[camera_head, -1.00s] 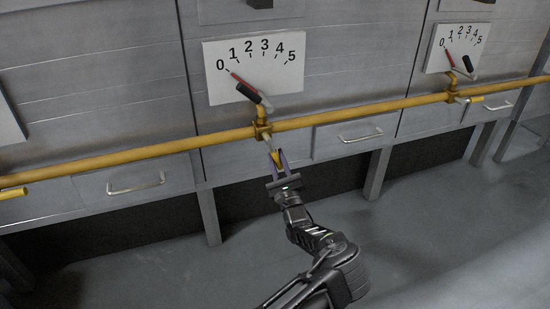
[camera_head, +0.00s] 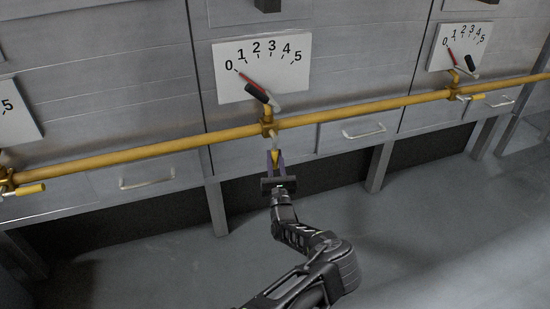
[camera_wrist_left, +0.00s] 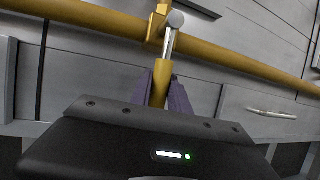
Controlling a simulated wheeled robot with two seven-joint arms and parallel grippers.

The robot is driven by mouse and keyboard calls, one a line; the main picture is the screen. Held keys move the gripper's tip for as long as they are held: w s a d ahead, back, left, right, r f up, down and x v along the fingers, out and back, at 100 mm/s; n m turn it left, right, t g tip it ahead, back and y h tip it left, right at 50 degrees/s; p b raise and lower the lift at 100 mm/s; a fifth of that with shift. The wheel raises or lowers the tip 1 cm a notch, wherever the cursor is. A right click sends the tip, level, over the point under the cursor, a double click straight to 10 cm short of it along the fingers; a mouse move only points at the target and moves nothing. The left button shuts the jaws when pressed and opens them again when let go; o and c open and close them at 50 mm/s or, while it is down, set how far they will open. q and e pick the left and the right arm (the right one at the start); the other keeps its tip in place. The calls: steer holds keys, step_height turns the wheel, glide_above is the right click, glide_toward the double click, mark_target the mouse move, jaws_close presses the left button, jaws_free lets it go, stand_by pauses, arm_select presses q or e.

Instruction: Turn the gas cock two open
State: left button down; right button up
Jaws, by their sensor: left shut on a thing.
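The middle gas cock, taken as cock two, is on the yellow pipe. Its yellow handle (camera_head: 275,157) points down toward me from a silver stem (camera_head: 271,139). My left gripper (camera_head: 275,161) is shut on this handle. In the left wrist view the yellow handle (camera_wrist_left: 160,83) stands between the purple fingers (camera_wrist_left: 160,92), with the silver stem (camera_wrist_left: 169,42) leading up to the pipe. The gauge (camera_head: 262,68) above the middle cock has its red needle (camera_head: 250,80) near 0. My right gripper is not in view.
The yellow pipe (camera_head: 350,113) runs along the grey cabinets. Another cock with a yellow handle (camera_head: 31,189) is at the left, and another handle (camera_head: 478,97) is at the right below a second gauge (camera_head: 459,47). Drawer handles (camera_head: 364,133) stick out below the pipe. The floor is clear.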

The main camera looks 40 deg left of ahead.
arm_select(q)
steer(key=c, duration=1.3)
jaws_free()
steer(key=shift+s, duration=0.1)
steer(key=shift+o, duration=0.2)
steer(key=shift+s+d+f+p, duration=0.25)
steer(key=shift+s+d+p, duration=0.05)
steer(key=shift+s+d, duration=0.05)
steer(key=p+v, duration=0.1)
steer(key=v, duration=0.5)
steer(key=shift+p, duration=0.3)
steer(key=shift+s+d+f, duration=0.2)
steer(key=shift+r, duration=0.1)
